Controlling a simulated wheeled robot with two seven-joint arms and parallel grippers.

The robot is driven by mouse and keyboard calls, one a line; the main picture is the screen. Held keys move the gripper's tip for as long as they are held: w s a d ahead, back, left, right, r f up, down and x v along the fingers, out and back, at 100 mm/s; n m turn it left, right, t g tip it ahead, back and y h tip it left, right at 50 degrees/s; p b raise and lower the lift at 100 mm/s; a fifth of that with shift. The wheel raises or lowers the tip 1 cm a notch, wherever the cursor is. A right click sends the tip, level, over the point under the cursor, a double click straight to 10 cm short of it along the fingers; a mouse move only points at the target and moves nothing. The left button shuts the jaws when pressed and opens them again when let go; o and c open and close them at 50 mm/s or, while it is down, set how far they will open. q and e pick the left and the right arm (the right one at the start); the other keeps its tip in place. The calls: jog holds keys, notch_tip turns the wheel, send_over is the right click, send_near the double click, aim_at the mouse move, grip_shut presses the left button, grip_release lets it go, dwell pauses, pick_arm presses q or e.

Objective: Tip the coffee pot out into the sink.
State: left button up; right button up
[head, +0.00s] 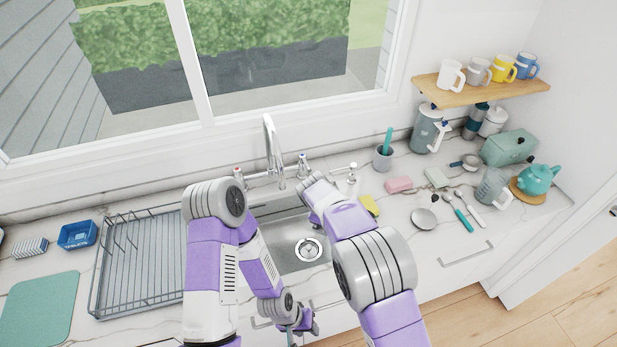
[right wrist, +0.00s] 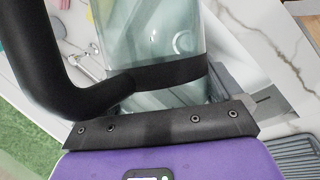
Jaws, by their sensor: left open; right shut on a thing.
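The coffee pot (right wrist: 160,35) is clear glass with a black band and a black handle (right wrist: 55,70). It fills the upper middle of the right wrist view. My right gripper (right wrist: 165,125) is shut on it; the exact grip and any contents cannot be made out. In the head view my right arm reaches over the sink and hides the pot. The steel sink (head: 289,237) lies below the window, its drain partly in view. My left gripper (head: 300,322) is open and low in front of the counter edge, apart from the pot.
A tap (head: 272,150) rises behind the sink. A wire dish rack (head: 135,290) stands left of it. On the right are a yellow sponge (head: 371,206), pink block (head: 399,184), glass jug (head: 492,186) and teal teapot (head: 540,178). A mug shelf (head: 480,95) hangs above.

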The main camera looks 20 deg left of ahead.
pick_arm(q)
notch_tip(320, 180, down, 16)
jog(key=b, duration=1.7)
jog(key=shift+f+b, duration=0.25)
jog(key=shift+b, duration=0.05)
pick_arm(e)
jog(key=w+a+r+g+y, duration=0.1)
jog(key=a+r+y, duration=0.3)
jog(key=y, duration=1)
notch_tip(320, 180, up, 3)
jog(key=shift+w+a+r+g+y, duration=0.15)
jog(key=shift+w+a+g+y, duration=0.1)
jog(key=shift+a+g+y, duration=0.15)
